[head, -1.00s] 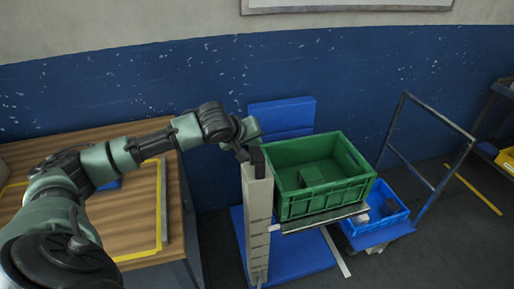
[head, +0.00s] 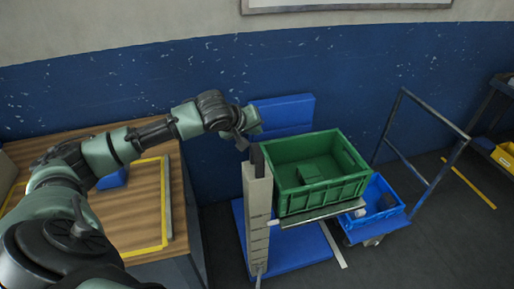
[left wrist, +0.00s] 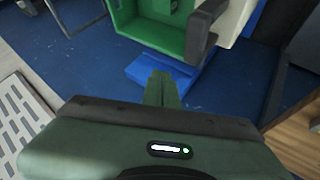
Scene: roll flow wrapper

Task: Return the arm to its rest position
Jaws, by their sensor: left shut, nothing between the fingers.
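My left arm reaches in from the left over the wooden table in the head view. Its gripper (head: 242,143) is shut and empty, held in the air just above and left of the green crate (head: 325,197). In the left wrist view the shut fingers (left wrist: 161,88) show at the middle, with the green crate (left wrist: 160,36) beyond them. My right gripper is in neither view.
The green crate stands on a stand with a pale post (head: 257,220). A blue crate (head: 398,216) sits low to its right, near a metal frame (head: 427,180). The wooden table (head: 144,205) with a yellow-edged area lies under my arm. Floor shows at the right.

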